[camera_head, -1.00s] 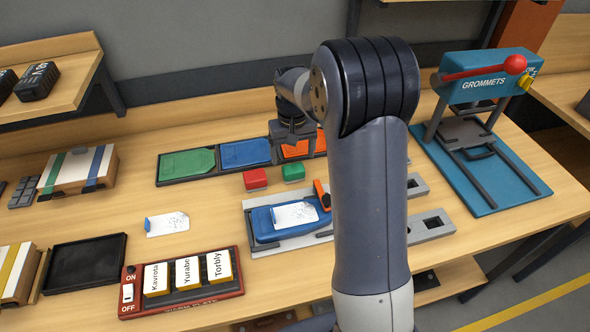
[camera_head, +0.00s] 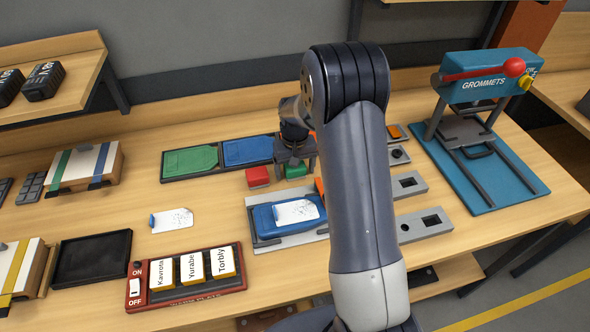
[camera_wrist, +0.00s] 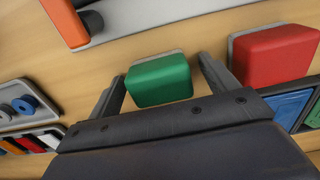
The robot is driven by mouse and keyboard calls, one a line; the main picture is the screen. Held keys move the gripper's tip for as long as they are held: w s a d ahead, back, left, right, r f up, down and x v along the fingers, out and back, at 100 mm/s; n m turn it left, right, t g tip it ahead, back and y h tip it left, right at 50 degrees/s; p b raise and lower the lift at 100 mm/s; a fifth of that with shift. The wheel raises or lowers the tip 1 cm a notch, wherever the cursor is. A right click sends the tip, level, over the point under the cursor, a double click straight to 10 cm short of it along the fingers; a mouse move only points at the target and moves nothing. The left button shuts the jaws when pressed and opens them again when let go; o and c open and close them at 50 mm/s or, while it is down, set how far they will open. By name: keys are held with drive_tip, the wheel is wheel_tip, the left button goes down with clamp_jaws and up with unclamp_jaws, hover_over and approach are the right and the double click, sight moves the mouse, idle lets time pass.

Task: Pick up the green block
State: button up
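The green block (camera_head: 295,170) sits on the wooden table, to the right of the red block (camera_head: 258,177). In the wrist view the green block (camera_wrist: 159,80) lies between the two spread fingers of my gripper (camera_wrist: 160,85), with gaps on both sides. The red block (camera_wrist: 274,55) is just outside the right finger in that view. In the head view my gripper (camera_head: 294,160) is right above and behind the green block and hides part of it. My gripper is open and holds nothing.
A blue tag in a grey fixture (camera_head: 286,218) lies in front of the blocks. The green and blue tag tray (camera_head: 190,161) is behind them. A name-plate box (camera_head: 185,279) and the teal grommet press (camera_head: 487,130) stand farther off.

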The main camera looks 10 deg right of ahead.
drive_tip(key=c, duration=1)
drive_tip(key=shift+r, duration=0.15)
wheel_tip(320, 180, up, 10)
drive_tip(key=shift+f+b, duration=0.1)
drive_tip(key=shift+b, duration=0.9)
